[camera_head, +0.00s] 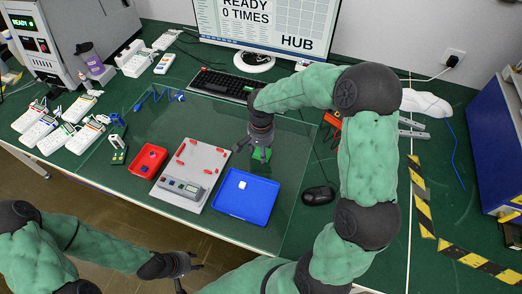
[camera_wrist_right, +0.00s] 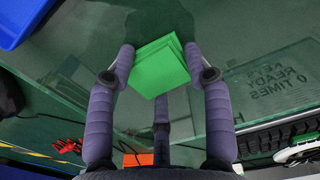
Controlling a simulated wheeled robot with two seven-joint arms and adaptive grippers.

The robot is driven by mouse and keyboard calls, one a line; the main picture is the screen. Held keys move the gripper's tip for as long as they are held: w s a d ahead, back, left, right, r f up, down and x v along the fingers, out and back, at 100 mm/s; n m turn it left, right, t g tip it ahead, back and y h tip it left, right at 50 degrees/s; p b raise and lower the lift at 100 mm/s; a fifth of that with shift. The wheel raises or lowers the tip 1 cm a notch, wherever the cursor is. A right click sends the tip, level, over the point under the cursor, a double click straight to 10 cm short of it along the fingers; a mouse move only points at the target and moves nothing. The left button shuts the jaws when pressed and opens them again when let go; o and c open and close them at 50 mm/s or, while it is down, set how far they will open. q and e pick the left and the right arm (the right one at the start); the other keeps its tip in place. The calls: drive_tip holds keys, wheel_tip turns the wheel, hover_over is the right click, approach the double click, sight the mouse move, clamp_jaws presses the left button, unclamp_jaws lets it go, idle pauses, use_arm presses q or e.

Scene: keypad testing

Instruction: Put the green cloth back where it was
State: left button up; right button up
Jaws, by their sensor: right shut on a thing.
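The green cloth (camera_wrist_right: 160,66) is a small folded square, bright green, between the fingers of my right gripper (camera_wrist_right: 163,75). In the head view the cloth (camera_head: 262,154) shows just below the right gripper (camera_head: 258,146), above the glass-like mat behind the blue tray. The right gripper is shut on the cloth. Whether the cloth touches the surface below is unclear. My left gripper (camera_head: 188,266) is in front of the table's near edge, away from the cloth, with its fingers apart and nothing visible between them.
A blue tray (camera_head: 233,210) with a white cube, a grey fixture board (camera_head: 215,160) and a red bin (camera_head: 138,168) stand in front. A keyboard (camera_head: 220,84) and monitor are behind, a mouse (camera_head: 318,196) to the right. The mat between tray and keyboard is mostly clear.

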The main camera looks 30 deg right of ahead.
drive_tip(key=o, duration=1)
drive_tip(key=shift+f, duration=0.15)
wheel_tip(320, 180, up, 12)
drive_tip(key=p, duration=0.5)
drive_tip(key=shift+r, duration=0.2)
